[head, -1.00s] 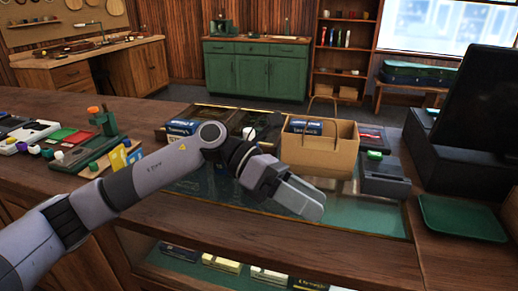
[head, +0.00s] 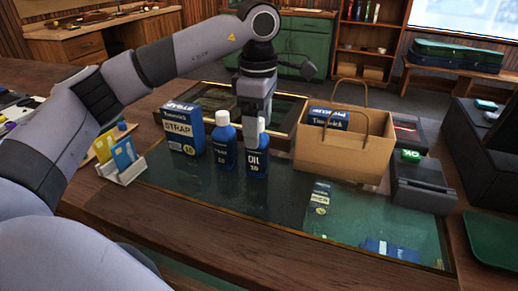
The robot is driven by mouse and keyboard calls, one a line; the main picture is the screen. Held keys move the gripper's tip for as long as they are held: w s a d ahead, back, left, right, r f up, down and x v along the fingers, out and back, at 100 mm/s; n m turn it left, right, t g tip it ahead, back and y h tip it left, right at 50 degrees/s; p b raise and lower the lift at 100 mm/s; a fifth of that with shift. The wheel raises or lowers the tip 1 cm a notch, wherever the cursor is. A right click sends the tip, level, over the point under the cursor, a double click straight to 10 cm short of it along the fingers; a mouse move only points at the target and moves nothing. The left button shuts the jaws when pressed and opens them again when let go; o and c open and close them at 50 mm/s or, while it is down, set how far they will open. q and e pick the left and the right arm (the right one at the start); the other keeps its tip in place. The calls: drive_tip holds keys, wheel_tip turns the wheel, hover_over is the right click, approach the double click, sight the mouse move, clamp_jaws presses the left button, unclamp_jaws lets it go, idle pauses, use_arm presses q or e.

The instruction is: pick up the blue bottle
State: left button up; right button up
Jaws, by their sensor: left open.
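Two blue bottles with white caps stand upright side by side on the glass counter top in the head view. The left one (head: 223,147) is clear of my gripper. The right one (head: 257,163) is labelled OIL. My left gripper (head: 254,122) points down right at the top of the OIL bottle, its jaws open. One finger covers part of the cap and neck, so I cannot tell whether it touches. My right gripper is not in view.
A blue strap box (head: 180,130) stands just left of the bottles. A paper bag (head: 342,150) stands to the right, beside a card terminal (head: 424,185). A card holder (head: 120,165) is at the left. The glass in front of the bottles (head: 230,205) is clear.

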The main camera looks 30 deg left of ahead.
use_arm(q)
drive_tip(key=f, duration=0.4)
drive_tip(key=shift+s+f, duration=0.1)
drive_tip(key=shift+s, duration=0.15)
drive_tip(key=c, duration=1.2)
drive_tip(key=shift+o, duration=0.2)
drive_tip(key=shift+r, duration=0.2)
